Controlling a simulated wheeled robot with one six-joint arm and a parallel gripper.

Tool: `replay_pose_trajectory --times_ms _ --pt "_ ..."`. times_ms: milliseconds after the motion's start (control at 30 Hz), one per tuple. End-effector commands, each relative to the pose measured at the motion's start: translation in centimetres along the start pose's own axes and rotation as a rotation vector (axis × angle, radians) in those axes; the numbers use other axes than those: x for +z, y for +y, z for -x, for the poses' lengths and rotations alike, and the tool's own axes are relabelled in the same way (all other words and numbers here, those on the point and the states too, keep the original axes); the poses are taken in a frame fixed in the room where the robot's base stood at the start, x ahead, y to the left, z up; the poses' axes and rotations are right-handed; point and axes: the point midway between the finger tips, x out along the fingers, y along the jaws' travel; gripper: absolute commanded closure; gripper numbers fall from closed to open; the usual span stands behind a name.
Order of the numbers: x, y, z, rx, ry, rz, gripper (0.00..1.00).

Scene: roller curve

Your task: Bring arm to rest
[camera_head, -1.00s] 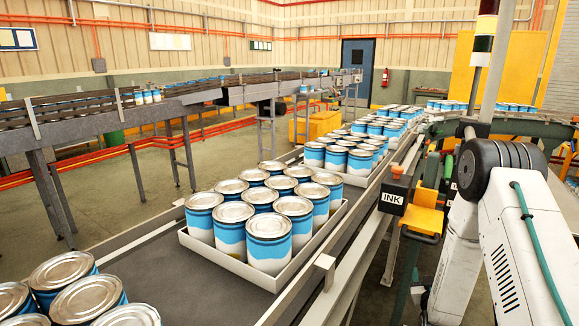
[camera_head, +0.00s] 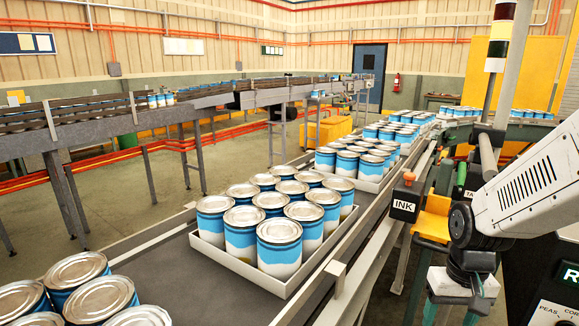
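My arm (camera_head: 530,185) is the white jointed arm at the right edge, with a dark round joint at its lower end. Below that joint, my gripper (camera_head: 463,290) shows small at the bottom right, under a black ribbed wrist. It hangs beside the conveyor, in front of a yellow part, apart from the cans. Its tips are too small and too close to the lower edge to tell whether it is open or shut. I see nothing clearly held in it.
A conveyor (camera_head: 165,262) carries trays (camera_head: 285,287) of blue and white cans (camera_head: 279,245). A dark panel (camera_head: 548,270) with lettering stands by my arm. Open floor (camera_head: 110,215) lies left.

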Motion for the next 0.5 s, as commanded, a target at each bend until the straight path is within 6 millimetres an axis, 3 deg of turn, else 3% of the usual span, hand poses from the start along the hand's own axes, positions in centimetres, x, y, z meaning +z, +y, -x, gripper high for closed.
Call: replay_pose_trajectory --times_ms 100,300,400,500 --pt "4.6 -0.9 4.1 0.004 -0.056 0.01 0.36" --pt "11.4 -1.8 9.2 0.017 -0.089 0.037 0.36" --pt "13.6 -2.1 11.0 0.021 -0.047 0.059 0.36" --pt "14.6 -2.4 12.4 0.02 0.032 0.079 0.36"
